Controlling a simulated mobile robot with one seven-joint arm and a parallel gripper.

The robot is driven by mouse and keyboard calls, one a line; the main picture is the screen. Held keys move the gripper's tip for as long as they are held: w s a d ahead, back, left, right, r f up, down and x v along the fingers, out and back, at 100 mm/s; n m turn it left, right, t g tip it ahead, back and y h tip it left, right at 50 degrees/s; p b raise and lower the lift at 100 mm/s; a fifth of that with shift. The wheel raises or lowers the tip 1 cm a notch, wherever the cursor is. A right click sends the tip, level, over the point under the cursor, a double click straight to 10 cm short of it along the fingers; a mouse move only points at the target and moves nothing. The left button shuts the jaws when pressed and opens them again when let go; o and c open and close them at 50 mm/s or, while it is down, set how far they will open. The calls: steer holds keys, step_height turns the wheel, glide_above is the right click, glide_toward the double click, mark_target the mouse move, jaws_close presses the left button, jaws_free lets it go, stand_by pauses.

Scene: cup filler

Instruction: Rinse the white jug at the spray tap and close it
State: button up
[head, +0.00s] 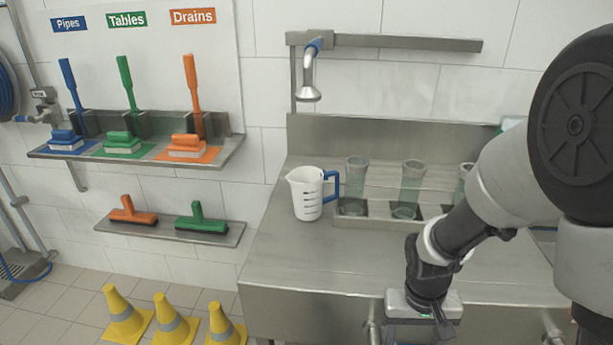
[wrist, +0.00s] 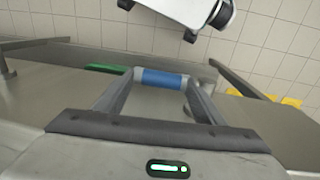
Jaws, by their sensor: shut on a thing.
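The white jug (head: 305,195), with a blue handle on its right, stands upright on the steel counter (head: 285,258). The spray tap (head: 308,92) hangs from the wall above it, and the jug appears roughly below its head. No water shows from the tap. My gripper (wrist: 160,78) is low at the counter's front edge, right of the jug and well apart from it. Its fingers are shut on a small blue cylindrical handle (wrist: 162,79). In the head view, my wrist hides that handle, and what it is fixed to is unclear.
Several tall clear glasses (head: 411,188) stand in a tray behind and right of the jug. Brushes and squeegees (head: 132,214) sit on wall shelves at left. Yellow cones (head: 172,320) stand on the floor at lower left. The counter's front left is clear.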

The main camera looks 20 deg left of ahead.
steer(key=o, duration=1.2)
steer(key=shift+r, duration=0.15)
step_height(320, 180, up, 17)
steer(key=a+p, duration=0.1)
steer(key=p, duration=0.3)
steer(key=shift+s+a+r, duration=0.2)
steer(key=shift+s+a, duration=0.05)
steer(key=shift+a, duration=0.1)
